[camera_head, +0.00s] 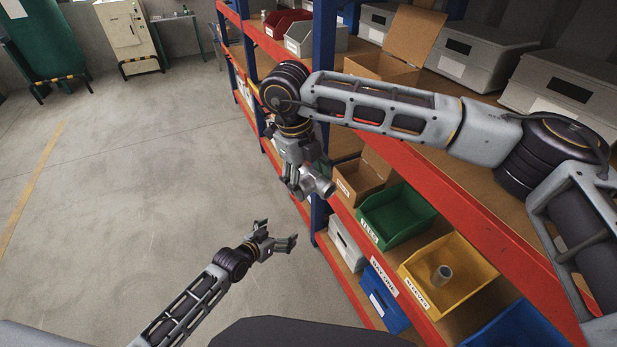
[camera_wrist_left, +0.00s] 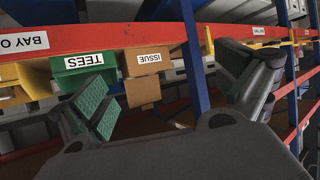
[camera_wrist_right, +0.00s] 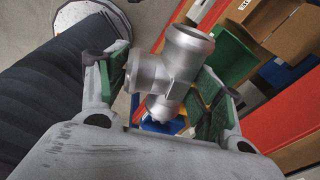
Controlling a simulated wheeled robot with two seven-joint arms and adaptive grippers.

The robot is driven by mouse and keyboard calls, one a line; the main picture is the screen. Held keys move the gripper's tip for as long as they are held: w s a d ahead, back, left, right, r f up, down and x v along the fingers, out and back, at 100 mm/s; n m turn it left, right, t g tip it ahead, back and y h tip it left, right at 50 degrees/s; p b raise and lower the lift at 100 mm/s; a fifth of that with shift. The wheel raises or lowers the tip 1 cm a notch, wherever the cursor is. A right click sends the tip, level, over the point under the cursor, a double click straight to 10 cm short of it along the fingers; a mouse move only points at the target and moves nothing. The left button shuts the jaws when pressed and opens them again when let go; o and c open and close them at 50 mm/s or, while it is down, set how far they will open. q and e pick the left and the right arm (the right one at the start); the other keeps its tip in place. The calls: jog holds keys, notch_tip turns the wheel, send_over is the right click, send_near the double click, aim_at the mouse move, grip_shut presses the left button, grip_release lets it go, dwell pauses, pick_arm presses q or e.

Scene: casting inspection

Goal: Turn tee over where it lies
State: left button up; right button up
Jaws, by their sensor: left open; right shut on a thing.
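The tee (camera_head: 318,183) is a grey metal pipe fitting. My right gripper (camera_head: 300,180) is shut on it and holds it in the air, in front of the shelf and near the ISSUE carton. In the right wrist view the tee (camera_wrist_right: 172,62) sits between the green-padded fingers (camera_wrist_right: 165,95), with one wide opening facing up and right. My left gripper (camera_head: 277,238) is open and empty, lower and over the floor in front of the shelf. In the left wrist view its green-padded fingers (camera_wrist_left: 165,100) stand wide apart with nothing between them.
The green TEES bin (camera_head: 367,232), the cardboard ISSUE carton (camera_head: 345,193) and a yellow bin (camera_head: 425,292) holding a grey cylinder (camera_head: 442,275) line the shelf. A red shelf beam (camera_head: 440,190) and blue upright (camera_head: 323,50) stand close to my right arm. The floor at left is clear.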

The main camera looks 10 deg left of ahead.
pick_arm(q)
jog(key=s+a+f+n+g+y, duration=0.1)
jog(key=s+a+f+g, duration=0.3)
jog(key=f, duration=0.6)
jog(key=s+a+f+t+y, duration=0.1)
jog(key=s+a+f+y, duration=0.1)
jog(key=s+f, duration=0.6)
jog(key=s+a+f+n+g+y, duration=0.15)
jog(key=s+a+f, duration=0.25)
jog(key=f, duration=0.9)
jog(key=s+f+g, duration=0.2)
jog(key=s+f, duration=0.3)
jog(key=s, duration=0.5)
jog(key=s+f+g, duration=0.2)
jog(key=s+f, duration=0.3)
jog(key=s, duration=0.5)
jog(key=s+d+f+g, duration=0.1)
jog(key=s+f, duration=0.4)
jog(key=s, duration=0.5)
jog(key=shift+s+m+g+y, duration=0.35)
jog(key=shift+g, duration=0.2)
jog(key=shift+w, duration=0.1)
